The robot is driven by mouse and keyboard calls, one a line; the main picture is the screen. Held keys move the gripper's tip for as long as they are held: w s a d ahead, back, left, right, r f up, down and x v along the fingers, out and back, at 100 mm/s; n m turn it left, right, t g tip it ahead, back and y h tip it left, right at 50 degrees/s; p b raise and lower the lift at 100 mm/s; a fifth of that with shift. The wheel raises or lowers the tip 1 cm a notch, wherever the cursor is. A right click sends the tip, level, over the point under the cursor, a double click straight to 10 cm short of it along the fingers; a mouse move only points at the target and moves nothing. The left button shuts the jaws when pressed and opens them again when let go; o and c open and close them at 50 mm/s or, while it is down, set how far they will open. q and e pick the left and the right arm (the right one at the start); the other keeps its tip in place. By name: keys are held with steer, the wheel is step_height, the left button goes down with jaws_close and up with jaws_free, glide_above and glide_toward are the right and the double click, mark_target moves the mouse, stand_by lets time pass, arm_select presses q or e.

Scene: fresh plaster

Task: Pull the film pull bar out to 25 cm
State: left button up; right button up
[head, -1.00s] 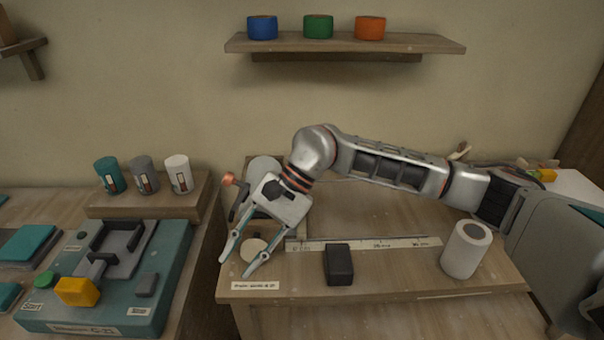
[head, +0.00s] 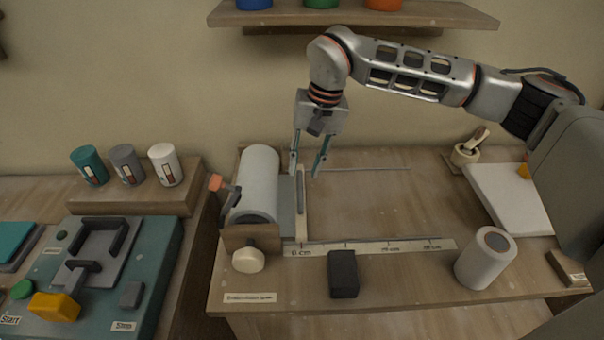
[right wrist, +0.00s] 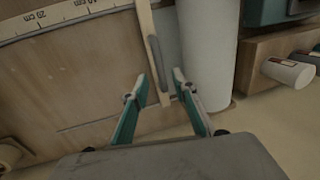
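The film pull bar (head: 301,205) is a thin pale wooden strip near the 0 cm end of the printed scale (head: 370,247). Grey film (head: 287,212) lies between it and the white film roll (head: 257,185). In the right wrist view the bar (right wrist: 146,30) shows a dark grip (right wrist: 155,56) along it. My right gripper (head: 304,173) is open and empty at the bar's far end, pointing down. Its fingertips (right wrist: 160,76) lie either side of the bar in the wrist view; I cannot tell whether they touch it. My left gripper is not in view.
A black block (head: 342,273) and a white-grey cylinder (head: 485,258) stand at the bench front. An orange-tipped lever (head: 216,183) and a round knob (head: 248,260) are by the roll. A white board (head: 508,198) lies at right. The bench middle is clear.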

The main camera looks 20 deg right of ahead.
mark_target(300, 181)
steer(key=f, duration=0.2)
steer(key=shift+w+a+f, duration=0.15)
steer(key=shift+a+f, duration=0.1)
steer(key=shift+f, duration=0.4)
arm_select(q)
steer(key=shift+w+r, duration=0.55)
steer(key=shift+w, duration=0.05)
arm_select(e)
steer(key=shift+a+f, duration=0.1)
steer(key=shift+f, duration=0.15)
jaws_close()
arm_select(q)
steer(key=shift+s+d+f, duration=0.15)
